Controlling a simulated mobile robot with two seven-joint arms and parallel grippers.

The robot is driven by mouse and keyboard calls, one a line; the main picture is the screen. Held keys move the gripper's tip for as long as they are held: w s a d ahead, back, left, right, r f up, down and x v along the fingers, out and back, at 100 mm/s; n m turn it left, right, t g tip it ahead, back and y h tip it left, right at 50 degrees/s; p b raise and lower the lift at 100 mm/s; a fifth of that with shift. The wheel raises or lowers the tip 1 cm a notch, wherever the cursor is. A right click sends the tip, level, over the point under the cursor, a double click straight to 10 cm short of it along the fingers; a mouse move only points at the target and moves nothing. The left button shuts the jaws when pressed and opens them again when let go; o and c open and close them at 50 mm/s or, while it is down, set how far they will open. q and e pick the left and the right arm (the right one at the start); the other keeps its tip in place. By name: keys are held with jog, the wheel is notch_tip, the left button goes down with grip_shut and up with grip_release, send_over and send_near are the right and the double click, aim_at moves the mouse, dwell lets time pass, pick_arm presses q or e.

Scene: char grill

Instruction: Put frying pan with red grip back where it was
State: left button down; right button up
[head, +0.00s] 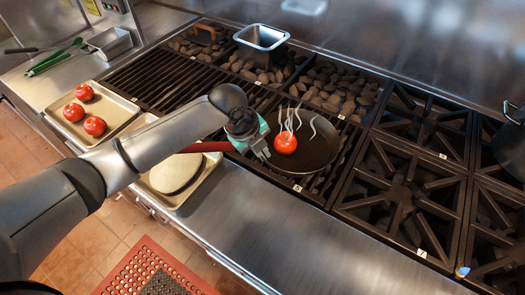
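The frying pan (318,153) sits on the grill at the front edge of the cooking area. Its red grip (205,147) points left over the metal counter and passes behind my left arm. A tomato (285,143) lies in the pan, with pale steam-like wisps above it. My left gripper (263,153) is at the pan's left rim, where the grip meets the pan, close beside the tomato. Its fingertips are small and partly hidden, so I cannot tell whether they are open or closed on the grip. My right gripper is out of view.
A tray (104,97) with several tomatoes stands on the left. Another tray (205,178) holds a pale round item under my arm. A square metal container (262,40) stands at the back of the grill. A dark pot (511,150) is at the far right. The front counter (290,235) is clear.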

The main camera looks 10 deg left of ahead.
pick_arm(q)
jog(key=shift+w, duration=0.1)
jog(key=c, duration=1.4)
grip_release()
jog(key=shift+f, duration=0.1)
jog(key=o, duration=0.3)
jog(key=shift+o, duration=0.2)
jog(key=p+v, duration=0.1)
jog(key=v, duration=1.1)
jog(key=shift+r+p, duration=0.2)
jog(key=shift+p, duration=0.2)
jog(key=shift+d+f, duration=0.1)
